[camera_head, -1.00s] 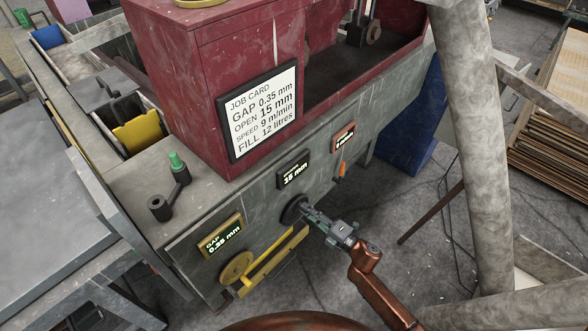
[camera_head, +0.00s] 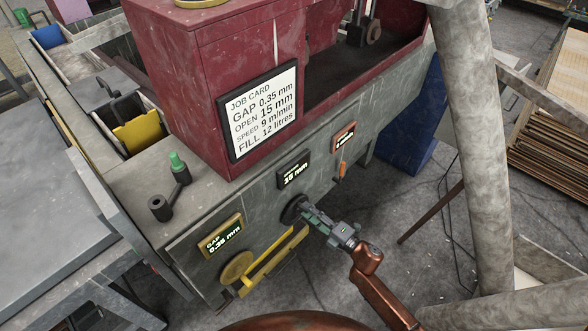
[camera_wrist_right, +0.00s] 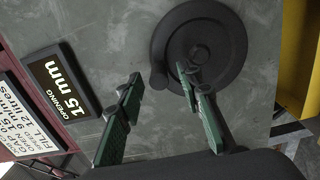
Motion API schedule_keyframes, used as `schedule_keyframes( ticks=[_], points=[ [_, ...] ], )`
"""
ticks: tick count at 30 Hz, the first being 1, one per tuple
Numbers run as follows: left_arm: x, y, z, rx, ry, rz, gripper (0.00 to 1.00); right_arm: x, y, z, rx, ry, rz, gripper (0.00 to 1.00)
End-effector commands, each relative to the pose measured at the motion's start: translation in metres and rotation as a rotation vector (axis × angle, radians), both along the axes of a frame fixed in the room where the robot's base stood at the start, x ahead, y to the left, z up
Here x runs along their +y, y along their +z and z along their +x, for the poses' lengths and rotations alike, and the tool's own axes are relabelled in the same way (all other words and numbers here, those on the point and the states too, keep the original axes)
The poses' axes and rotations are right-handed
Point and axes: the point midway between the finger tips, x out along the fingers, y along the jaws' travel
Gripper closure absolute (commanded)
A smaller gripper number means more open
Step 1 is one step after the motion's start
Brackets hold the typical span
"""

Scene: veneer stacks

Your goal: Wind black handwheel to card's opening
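The black handwheel (camera_head: 289,212) is on the grey front panel and shows large in the right wrist view (camera_wrist_right: 228,50). The opening display (camera_head: 293,170) above it reads 15 mm in the wrist view (camera_wrist_right: 62,82). The job card (camera_head: 262,108) says OPEN 15 mm. My right gripper (camera_head: 307,212) is at the handwheel. In the wrist view its two green fingers (camera_wrist_right: 165,86) stand apart with nothing held between them, one overlapping the wheel's lower rim. I cannot tell whether it touches. My left gripper is out of view.
A gap display (camera_head: 221,237) reading 0.35 mm sits above a brass wheel (camera_head: 237,267). A yellow bar (camera_head: 272,262) runs just below the handwheel. An orange lever (camera_head: 342,168) is to the right. A thick grey post (camera_head: 484,160) stands at the right.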

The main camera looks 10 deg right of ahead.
Motion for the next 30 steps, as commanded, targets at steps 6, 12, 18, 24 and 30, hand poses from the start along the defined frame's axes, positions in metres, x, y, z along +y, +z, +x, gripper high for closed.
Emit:
schedule_keyframes(
  ticks=[6, 12, 18, 24, 30],
  points=[
    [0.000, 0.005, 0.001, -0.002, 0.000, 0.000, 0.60, -0.014, 0.001, -0.017, 0.002, -0.002, -0.001, 0.67],
    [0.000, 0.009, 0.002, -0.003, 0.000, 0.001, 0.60, -0.026, 0.001, -0.032, 0.001, -0.001, -0.001, 0.67],
    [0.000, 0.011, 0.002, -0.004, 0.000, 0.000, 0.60, -0.036, 0.001, -0.046, -0.001, -0.001, -0.001, 0.67],
    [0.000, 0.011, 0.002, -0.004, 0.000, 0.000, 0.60, -0.039, 0.001, -0.049, -0.001, 0.000, -0.002, 0.67],
    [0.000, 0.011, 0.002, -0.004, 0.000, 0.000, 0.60, -0.039, 0.001, -0.049, -0.001, 0.000, -0.001, 0.67]
  ],
)
